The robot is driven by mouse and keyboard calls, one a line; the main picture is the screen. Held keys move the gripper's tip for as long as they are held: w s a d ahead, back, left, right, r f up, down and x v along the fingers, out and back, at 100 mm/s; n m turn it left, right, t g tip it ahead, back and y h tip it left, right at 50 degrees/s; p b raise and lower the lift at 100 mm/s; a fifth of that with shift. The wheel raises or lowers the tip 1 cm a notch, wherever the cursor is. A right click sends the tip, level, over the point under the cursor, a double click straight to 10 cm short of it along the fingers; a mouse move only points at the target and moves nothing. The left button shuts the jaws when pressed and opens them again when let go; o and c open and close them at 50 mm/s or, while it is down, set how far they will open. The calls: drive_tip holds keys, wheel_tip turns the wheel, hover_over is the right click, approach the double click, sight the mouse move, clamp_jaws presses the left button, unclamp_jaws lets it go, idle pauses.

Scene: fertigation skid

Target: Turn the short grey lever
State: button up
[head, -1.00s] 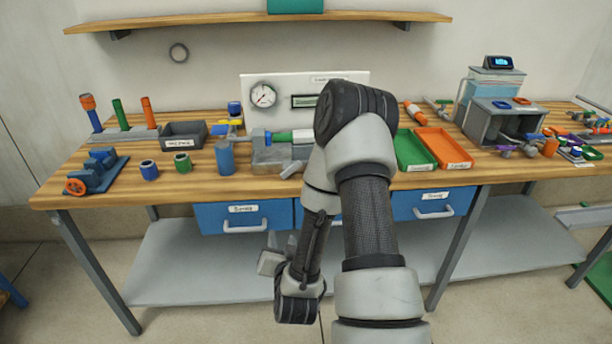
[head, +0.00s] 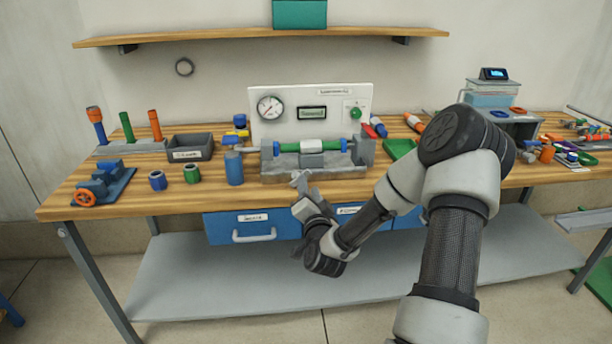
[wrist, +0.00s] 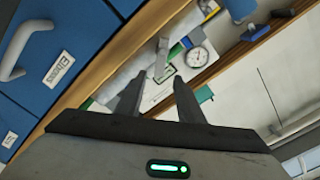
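A short grey lever (head: 298,179) sticks out at the front of the grey clamping fixture (head: 283,166) on the bench. It also shows in the wrist view (wrist: 160,59), just beyond my fingertips. My gripper (head: 309,203) is in front of the bench edge, just below and to the right of the lever. In the wrist view my gripper (wrist: 155,84) has its two fingers apart with nothing between them. The lever appears apart from the fingers. The fixture holds a green tube with a white middle (head: 312,146). My wrist partly hides the bench edge.
A panel with a gauge (head: 270,108) stands behind the fixture. A blue cylinder (head: 234,168) stands to its left and a green tray (head: 400,148) to its right. Blue drawers (head: 253,227) lie under the wooden top. A shelf (head: 230,37) hangs above.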

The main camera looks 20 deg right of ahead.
sight(306, 174)
drive_tip(key=x, duration=0.8)
drive_tip(key=shift+f+b, duration=0.1)
drive_tip(key=shift+b, duration=0.2)
drive_tip(key=shift+c, duration=0.2)
clamp_jaws()
